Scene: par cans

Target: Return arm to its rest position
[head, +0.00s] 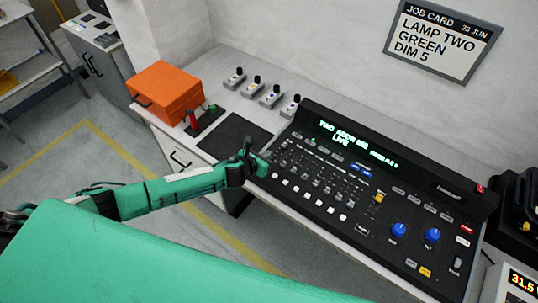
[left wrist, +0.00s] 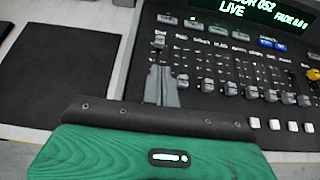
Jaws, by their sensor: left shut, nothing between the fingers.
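My left arm (head: 165,192) is green and reaches from the left to the front left edge of the black control console. My left gripper (head: 246,160) is shut and empty. It is over the left end of the console (head: 420,215), near its faders, in the head view. In the left wrist view the shut fingers (left wrist: 161,85) point at the faders. I cannot tell whether the fingertips touch the console. The console's display (head: 350,140) reads LIVE on its second line. My right gripper is in neither view.
A black mat (head: 235,138) lies left of the console. An orange case (head: 165,90) and several small switch boxes (head: 270,95) stand behind it on the white counter. A job card (head: 442,40) hangs on the wall, reading lamp two, green, dim 5. Floor at left is free.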

